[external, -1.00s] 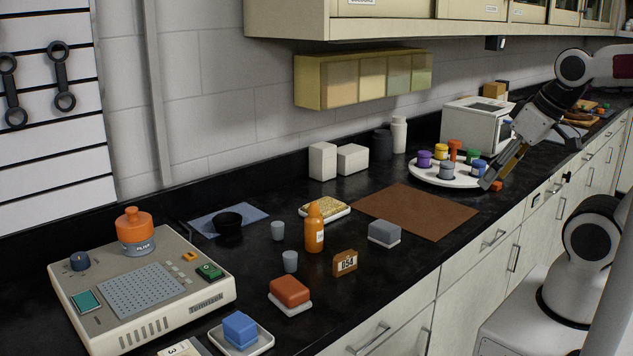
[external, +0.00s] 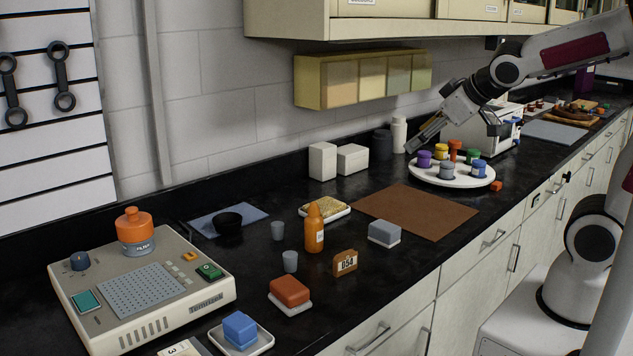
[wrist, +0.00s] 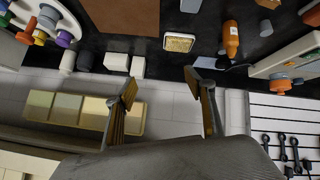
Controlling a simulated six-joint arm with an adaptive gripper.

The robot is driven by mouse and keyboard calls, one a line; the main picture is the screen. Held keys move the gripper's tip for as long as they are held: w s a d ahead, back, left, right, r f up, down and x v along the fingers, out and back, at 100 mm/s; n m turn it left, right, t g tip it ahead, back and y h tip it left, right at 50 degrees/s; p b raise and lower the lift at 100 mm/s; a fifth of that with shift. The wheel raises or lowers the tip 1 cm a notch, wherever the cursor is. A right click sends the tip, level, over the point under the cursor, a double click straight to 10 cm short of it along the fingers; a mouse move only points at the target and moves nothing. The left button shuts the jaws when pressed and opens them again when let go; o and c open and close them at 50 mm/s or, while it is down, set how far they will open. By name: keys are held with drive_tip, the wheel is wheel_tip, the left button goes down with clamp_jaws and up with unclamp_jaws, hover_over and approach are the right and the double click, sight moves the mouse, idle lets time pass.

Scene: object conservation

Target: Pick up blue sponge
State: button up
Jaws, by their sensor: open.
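The blue sponge (external: 240,329) sits on a small white tray (external: 262,345) at the front of the black counter, lower left in the external view. I cannot make it out in the wrist view. My gripper (external: 411,148) is in the air over the back of the counter, above and behind the round white tray, far from the sponge. In the wrist view my gripper (wrist: 160,86) shows two spread fingers with nothing between them.
An orange-brown sponge (external: 290,290) and a grey sponge (external: 384,233) lie nearby. An orange bottle (external: 315,232), small cups and a numbered block (external: 345,262) stand mid-counter. A beige machine (external: 185,315) borders the blue sponge. A brown mat (external: 425,215) is bare. Wall cabinets (external: 365,80) hang behind.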

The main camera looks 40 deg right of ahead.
drive_tip(key=w+a+f+n+y, duration=0.25)
drive_tip(key=w+a, duration=0.25)
drive_tip(key=a, duration=0.3)
drive_tip(key=w+a+f+n+y, duration=0.1)
drive_tip(key=w+a+n+y, duration=0.2)
drive_tip(key=w+a, duration=0.35)
drive_tip(key=w+a+f+n+y, duration=0.2)
drive_tip(key=w+a+n+y, duration=0.15)
drive_tip(key=a, duration=0.65)
drive_tip(key=s+a+f+n+g+y, duration=0.1)
drive_tip(key=s+a+f+n+g, duration=0.1)
drive_tip(key=a, duration=0.4)
drive_tip(key=s+a+f+n+g+y, duration=0.2)
drive_tip(key=s+a+f+g, duration=0.1)
drive_tip(key=s+a+f, duration=0.2)
drive_tip(key=s+a+f+n+g+y, duration=0.1)
drive_tip(key=s+a+f+n+g, duration=0.1)
drive_tip(key=a+f, duration=0.4)
drive_tip(key=shift+s+a+g+y, duration=0.4)
drive_tip(key=shift+s+a+g, duration=0.45)
drive_tip(key=shift+s, duration=0.15)
drive_tip(key=s+f, duration=0.1)
drive_tip(key=s+f+g, duration=0.1)
drive_tip(key=shift+s+n, duration=0.3)
drive_tip(key=shift+s, duration=0.1)
drive_tip(key=shift+s+g, duration=0.25)
